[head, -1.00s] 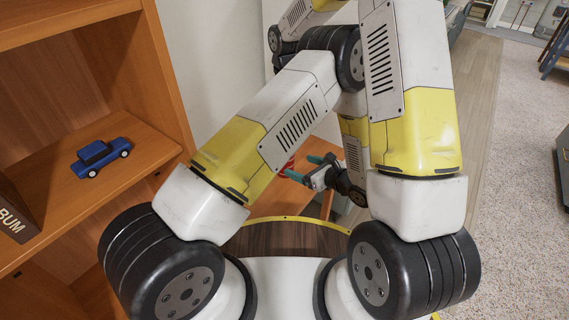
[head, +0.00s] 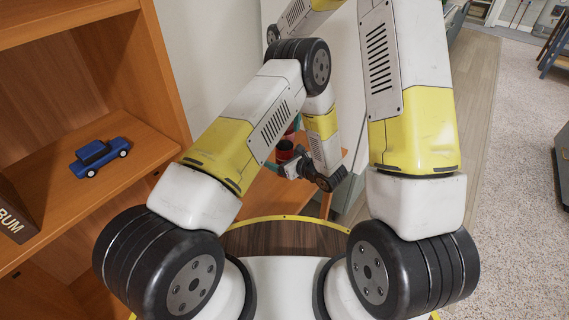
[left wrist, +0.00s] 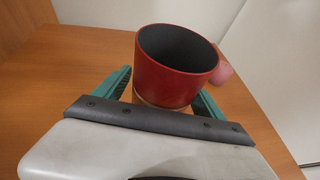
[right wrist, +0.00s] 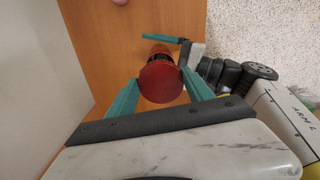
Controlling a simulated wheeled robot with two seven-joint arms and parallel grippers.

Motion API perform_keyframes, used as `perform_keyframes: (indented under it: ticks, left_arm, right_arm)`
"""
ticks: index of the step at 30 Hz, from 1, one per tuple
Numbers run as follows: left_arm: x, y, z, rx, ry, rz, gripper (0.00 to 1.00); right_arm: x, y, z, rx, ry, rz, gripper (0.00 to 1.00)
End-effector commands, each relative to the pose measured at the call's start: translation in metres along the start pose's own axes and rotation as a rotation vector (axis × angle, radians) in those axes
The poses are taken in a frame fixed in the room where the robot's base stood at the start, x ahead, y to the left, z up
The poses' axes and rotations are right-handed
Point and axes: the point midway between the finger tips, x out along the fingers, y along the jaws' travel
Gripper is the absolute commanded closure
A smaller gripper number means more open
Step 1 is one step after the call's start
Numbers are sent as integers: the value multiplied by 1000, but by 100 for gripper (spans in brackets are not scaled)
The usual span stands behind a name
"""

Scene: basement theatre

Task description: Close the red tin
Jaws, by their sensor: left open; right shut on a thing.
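The red tin (head: 285,152) is an open cup with a dark inside, on the wooden surface. In the left wrist view the tin (left wrist: 172,78) is between the teal fingers of my left gripper (left wrist: 165,98), which is open around it. I cannot tell whether the fingers touch it. In the right wrist view the tin (right wrist: 159,53) is partly hidden behind a red round lid (right wrist: 160,83). My right gripper (right wrist: 160,95) is shut on that lid, apparently holding it near the tin. My left arm hides most of my right gripper in the head view.
A pink rounded object (left wrist: 223,72) is just beyond the tin. A shelf unit (head: 165,70) with a blue toy car (head: 100,156) stands at the left. A pale wall is close behind the wooden surface (left wrist: 75,75). Carpeted floor (head: 515,150) is open at the right.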

Motion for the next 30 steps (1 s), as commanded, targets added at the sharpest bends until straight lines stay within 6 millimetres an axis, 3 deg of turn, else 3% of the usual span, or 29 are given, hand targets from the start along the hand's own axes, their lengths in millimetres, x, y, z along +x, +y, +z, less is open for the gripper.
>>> perform_keyframes:
  ticks: [5, 17, 23, 30]
  left_arm:
    - [0, 0, 0, 0, 0, 0, 20]
    - [0, 0, 0, 0, 0, 0, 99]
    - [0, 0, 0, 0, 0, 0, 100]
    - [0, 0, 0, 0, -1, 0, 100]
  right_arm:
    - [0, 0, 0, 0, 0, 0, 78]
    - [0, 0, 0, 0, 0, 0, 78]
    - [1, 0, 0, 0, 0, 0, 78]
    - [30, -1, 0, 0, 3, -2, 78]
